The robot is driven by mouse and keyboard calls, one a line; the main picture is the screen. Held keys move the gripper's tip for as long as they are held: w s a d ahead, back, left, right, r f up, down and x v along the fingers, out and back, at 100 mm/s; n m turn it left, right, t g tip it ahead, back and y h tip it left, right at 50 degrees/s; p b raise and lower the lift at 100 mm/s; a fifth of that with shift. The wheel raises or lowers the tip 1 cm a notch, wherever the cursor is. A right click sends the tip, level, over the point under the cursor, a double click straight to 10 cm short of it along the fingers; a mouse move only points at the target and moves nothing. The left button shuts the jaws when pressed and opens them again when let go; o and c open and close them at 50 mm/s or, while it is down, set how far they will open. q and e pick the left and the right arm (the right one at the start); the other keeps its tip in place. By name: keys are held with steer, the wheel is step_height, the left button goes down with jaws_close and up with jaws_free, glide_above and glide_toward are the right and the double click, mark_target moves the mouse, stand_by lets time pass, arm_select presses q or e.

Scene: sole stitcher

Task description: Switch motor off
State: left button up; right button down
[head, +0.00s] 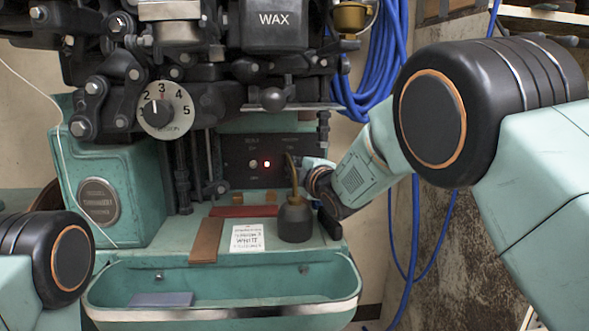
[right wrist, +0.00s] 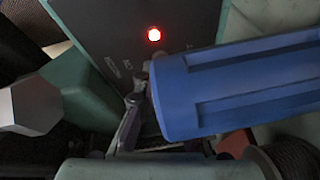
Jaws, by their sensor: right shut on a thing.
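The dark control panel (head: 240,150) sits low on the teal machine, with a lit red lamp (head: 267,163) on it. The lamp also shows at the top of the right wrist view (right wrist: 154,34). My right gripper (head: 311,172) is close in front of the panel's right side, just right of the oil can. In the right wrist view, a blue ribbed thing like a handle (right wrist: 235,90) fills the right side; my right gripper appears shut on it. I cannot make out the motor switch. My left gripper is out of view.
A dark oil can (head: 296,220) with a thin spout stands on the machine's ledge, near my right gripper. A white printed card (head: 248,237) and a brown strip (head: 207,240) lie left of it. A teal tray (head: 225,308) is in front. Blue hoses hang at right.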

steer(key=shift+f, duration=0.1)
steer(key=c, duration=1.4)
jaws_free()
steer(key=shift+v, duration=6)
